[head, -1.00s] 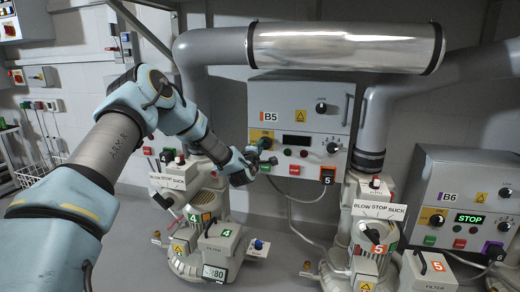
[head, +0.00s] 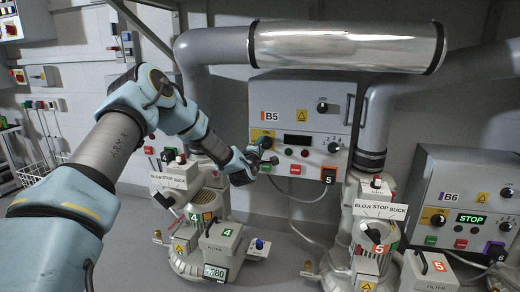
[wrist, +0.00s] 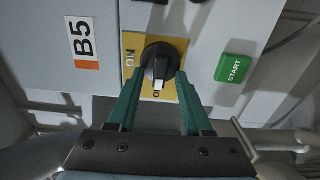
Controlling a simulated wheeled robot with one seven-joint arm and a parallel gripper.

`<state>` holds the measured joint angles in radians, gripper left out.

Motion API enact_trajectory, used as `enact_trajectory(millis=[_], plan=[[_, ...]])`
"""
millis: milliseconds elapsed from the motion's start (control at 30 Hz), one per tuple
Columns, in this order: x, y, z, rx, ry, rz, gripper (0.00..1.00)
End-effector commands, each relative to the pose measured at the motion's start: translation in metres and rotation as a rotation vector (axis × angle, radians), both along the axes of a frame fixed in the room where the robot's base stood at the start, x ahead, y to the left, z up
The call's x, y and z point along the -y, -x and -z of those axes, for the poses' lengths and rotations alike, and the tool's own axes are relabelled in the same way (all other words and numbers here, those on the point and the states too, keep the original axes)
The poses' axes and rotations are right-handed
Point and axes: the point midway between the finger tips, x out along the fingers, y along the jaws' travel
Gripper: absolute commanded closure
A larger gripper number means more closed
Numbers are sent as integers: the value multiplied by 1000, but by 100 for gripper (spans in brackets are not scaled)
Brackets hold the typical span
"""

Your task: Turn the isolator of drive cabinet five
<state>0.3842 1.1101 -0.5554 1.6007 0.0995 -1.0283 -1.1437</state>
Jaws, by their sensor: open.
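The drive cabinet labelled B5 (head: 285,92) hangs on the wall in the middle of the head view. Its isolator is a black rotary knob (wrist: 160,62) on a yellow plate (wrist: 133,44) in the wrist view. The knob's pale mark points down in that picture, towards the lower plate lettering, which is partly hidden. My gripper (wrist: 159,84) is open, its two green fingers on either side of the knob's lower part. I cannot tell whether they touch it. In the head view my gripper (head: 262,160) covers part of the cabinet's lower left.
A green START button (wrist: 234,68) sits right of the isolator. Blower 4 (head: 205,217) stands below my gripper. Cabinet B6 (head: 465,200) is at the right.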

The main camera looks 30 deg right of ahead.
Motion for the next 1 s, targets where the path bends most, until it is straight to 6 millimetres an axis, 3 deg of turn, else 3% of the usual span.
enact_trajectory(millis=[167,600,1000], plan=[[-11,12,0,-1,-1,0,50],[-65,69,0,-1,-1,0,50],[-73,79,0,0,0,0,50]])
